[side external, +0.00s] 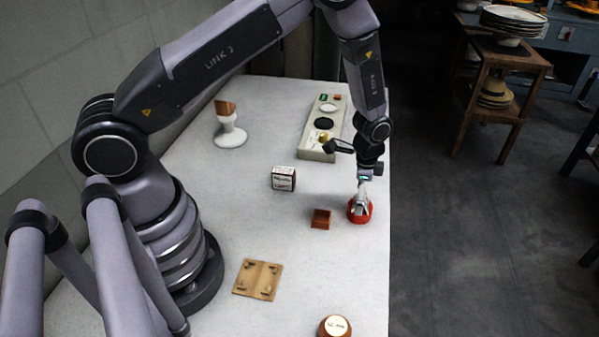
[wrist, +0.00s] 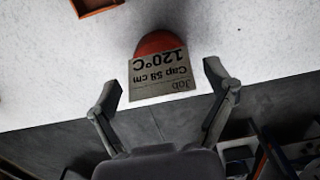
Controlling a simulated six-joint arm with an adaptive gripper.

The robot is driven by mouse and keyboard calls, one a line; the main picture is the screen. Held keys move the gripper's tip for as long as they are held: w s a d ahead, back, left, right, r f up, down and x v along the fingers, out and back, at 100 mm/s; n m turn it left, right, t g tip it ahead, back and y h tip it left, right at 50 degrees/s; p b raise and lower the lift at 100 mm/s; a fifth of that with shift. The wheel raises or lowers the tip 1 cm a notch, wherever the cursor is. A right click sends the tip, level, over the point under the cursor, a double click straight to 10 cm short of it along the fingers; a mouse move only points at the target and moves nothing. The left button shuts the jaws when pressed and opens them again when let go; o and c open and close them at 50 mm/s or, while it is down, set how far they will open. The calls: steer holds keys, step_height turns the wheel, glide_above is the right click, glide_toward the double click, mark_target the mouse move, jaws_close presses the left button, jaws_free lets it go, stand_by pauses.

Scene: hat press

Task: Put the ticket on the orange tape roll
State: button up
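The ticket (wrist: 160,75) is a grey card with dark print, reading "Job Cap 58 cm 120°C" upside down in the wrist view. The same red round thing (side external: 360,214) is at the table's right edge in the side view. My gripper (side external: 362,199) is right above it, pointing down. In the wrist view its two fingers (wrist: 163,82) stand apart, with gaps on both sides of the ticket.
A small open red-brown box (side external: 321,219) is just left of the roll. A brown-orange round thing with a pale labelled top (side external: 336,327) is at the front. A wooden plate (side external: 258,279), a labelled box (side external: 284,178) and a control panel (side external: 321,135) stand apart on the table (side external: 240,215).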

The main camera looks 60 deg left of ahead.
step_height(320, 180, up, 15)
step_height(320, 180, up, 13)
steer(key=n+t, duration=0.2)
steer(key=n, duration=0.1)
glide_above(356, 200)
steer(key=s+a, duration=0.3)
steer(key=s, duration=0.3)
steer(key=s+a+r+n+t, duration=0.1)
steer(key=s+a+r+n, duration=0.1)
steer(key=s, duration=0.8)
steer(key=s+a+r+n+t, duration=0.1)
steer(key=s+r+n+t, duration=0.1)
steer(key=s+r+n, duration=0.2)
steer(key=s+r, duration=0.3)
steer(key=s, duration=0.3)
steer(key=shift+s+a+t, duration=0.25)
steer(key=shift+a+t, duration=0.05)
steer(key=shift+a, duration=0.1)
steer(key=shift+r, duration=0.1)
